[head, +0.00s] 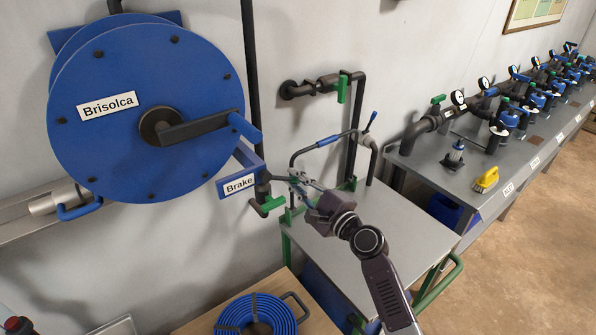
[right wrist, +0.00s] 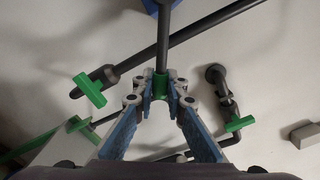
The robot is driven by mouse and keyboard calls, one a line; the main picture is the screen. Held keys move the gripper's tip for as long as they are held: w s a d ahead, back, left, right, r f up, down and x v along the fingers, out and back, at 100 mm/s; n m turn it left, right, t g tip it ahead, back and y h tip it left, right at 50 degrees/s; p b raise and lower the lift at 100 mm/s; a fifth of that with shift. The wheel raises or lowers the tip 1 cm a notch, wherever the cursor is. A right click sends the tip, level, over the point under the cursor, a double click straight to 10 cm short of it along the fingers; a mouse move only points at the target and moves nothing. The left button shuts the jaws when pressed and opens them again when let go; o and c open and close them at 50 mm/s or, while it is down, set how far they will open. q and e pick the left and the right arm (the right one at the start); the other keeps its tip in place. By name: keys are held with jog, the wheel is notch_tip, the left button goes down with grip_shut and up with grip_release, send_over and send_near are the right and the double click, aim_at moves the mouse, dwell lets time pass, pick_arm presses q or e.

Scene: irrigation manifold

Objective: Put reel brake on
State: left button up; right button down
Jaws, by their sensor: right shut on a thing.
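The blue hose reel (head: 135,150), labelled "Brisolca", is on the wall at the left, with a dark crank arm across its front. Below its right edge is a blue bracket with a white "Brake" label (head: 238,185). A dark brake lever (head: 277,178) sticks out from this bracket to the right; in the right wrist view it is a dark rod with a green end (right wrist: 160,86). My right gripper (head: 301,180) is shut around that green end, and its fingers hide part of it. My left gripper is not in view.
A green-handled valve (head: 268,205) sits close below the lever. A grey bench (head: 375,225) with green legs and a bent pipe stands behind my right arm. A coiled blue hose (head: 257,315) lies below. A long manifold bench (head: 470,185) with gauges runs along the right.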

jog(key=f+m, duration=0.1)
jog(key=s+a+f+m, duration=0.1)
jog(key=m, duration=0.1)
jog(key=a+f+m, duration=0.1)
jog(key=shift+s+f+m+p, duration=0.1)
jog(key=shift+s+m+p, duration=0.2)
jog(key=shift+s+p, duration=0.1)
jog(key=shift+a+f, duration=0.15)
jog(key=shift+f, duration=0.05)
jog(key=c, duration=2)
grip_release()
jog(key=shift+s, duration=0.1)
jog(key=shift+o, duration=0.3)
jog(key=shift+r, duration=0.15)
jog(key=shift+r, duration=0.15)
jog(key=v, duration=1.1)
jog(key=shift+s+d, duration=0.25)
jog(key=shift+d, duration=0.1)
